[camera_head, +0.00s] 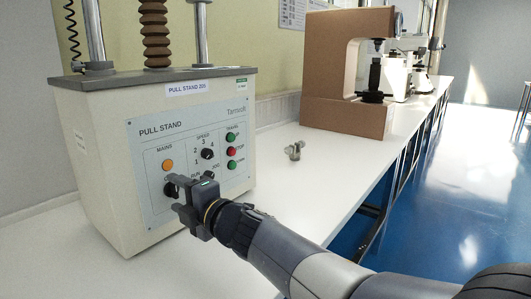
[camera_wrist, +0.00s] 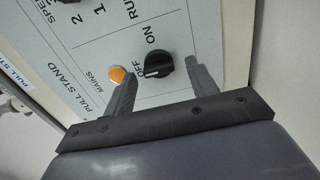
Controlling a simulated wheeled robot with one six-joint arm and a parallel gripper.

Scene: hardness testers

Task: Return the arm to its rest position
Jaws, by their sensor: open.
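My gripper (camera_head: 177,187) is in front of the lower left of the pull stand's control panel (camera_head: 150,126). In the wrist view my gripper (camera_wrist: 160,72) is open, with one finger on each side of the black mains knob (camera_wrist: 158,66) and gaps between fingers and knob. The knob's pale mark lies on the side near the OFF lettering. In the head view the knob (camera_head: 170,190) is partly hidden by the fingers. My arm reaches in from the lower right.
The orange mains lamp (camera_head: 167,164) is close to the fingers. A small grey metal part (camera_head: 294,150) lies on the white bench (camera_head: 270,210). A brown tester (camera_head: 324,80) and paler instruments (camera_head: 397,75) stand farther back. The blue floor on the right is open.

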